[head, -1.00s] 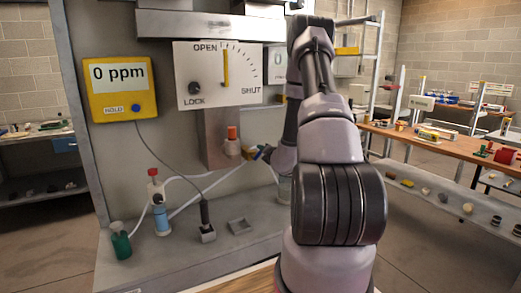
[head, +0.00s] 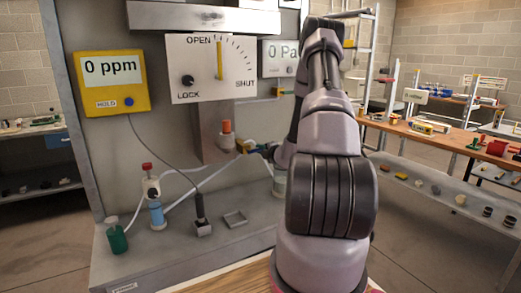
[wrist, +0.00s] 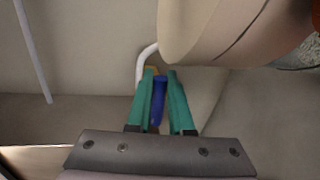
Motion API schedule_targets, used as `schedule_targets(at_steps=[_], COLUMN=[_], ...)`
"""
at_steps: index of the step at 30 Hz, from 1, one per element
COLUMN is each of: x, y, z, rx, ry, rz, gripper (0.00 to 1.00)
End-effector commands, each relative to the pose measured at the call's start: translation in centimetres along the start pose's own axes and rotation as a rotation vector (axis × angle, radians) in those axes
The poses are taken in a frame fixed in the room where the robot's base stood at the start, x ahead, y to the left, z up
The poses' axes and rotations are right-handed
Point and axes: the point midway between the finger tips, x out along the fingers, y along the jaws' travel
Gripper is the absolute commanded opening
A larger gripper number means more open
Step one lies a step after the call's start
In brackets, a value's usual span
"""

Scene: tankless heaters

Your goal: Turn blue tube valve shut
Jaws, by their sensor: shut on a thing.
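In the wrist view, a blue valve handle (wrist: 158,103) lies between the two teal fingers of my gripper (wrist: 159,73), which is shut on it. A white tube (wrist: 143,61) bends down to a small yellow part just beyond the fingertips. In the head view, my arm hides the gripper and most of the valve area. White tubing (head: 258,148) runs toward that spot. The dial panel (head: 210,68) has its yellow pointer upright at OPEN, with SHUT at its lower right.
A large beige rounded body (wrist: 235,30) is close above and right of the fingers in the wrist view. In the head view, a yellow meter (head: 112,83) reads 0 ppm. A blue bottle (head: 157,215) and a green cup (head: 117,238) stand on the grey bench.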

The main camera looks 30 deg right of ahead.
Motion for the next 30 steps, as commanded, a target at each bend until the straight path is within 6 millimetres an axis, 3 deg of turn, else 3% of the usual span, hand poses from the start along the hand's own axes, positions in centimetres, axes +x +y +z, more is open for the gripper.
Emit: schedule_targets(at_steps=[16,17,18,19,30], x=[-0.06,-0.06,-0.06,-0.05,-0.38], y=[-0.29,-0.29,-0.29,-0.28,-0.18], z=[-0.02,-0.02,-0.02,-0.02,0.02], rx=[0.024,0.024,0.024,0.024,0.023], ry=[0.005,0.005,0.005,0.005,0.004], rz=[-0.004,-0.004,-0.004,-0.003,-0.002], gripper=[0.00,0.27,0.42,0.50,0.50])
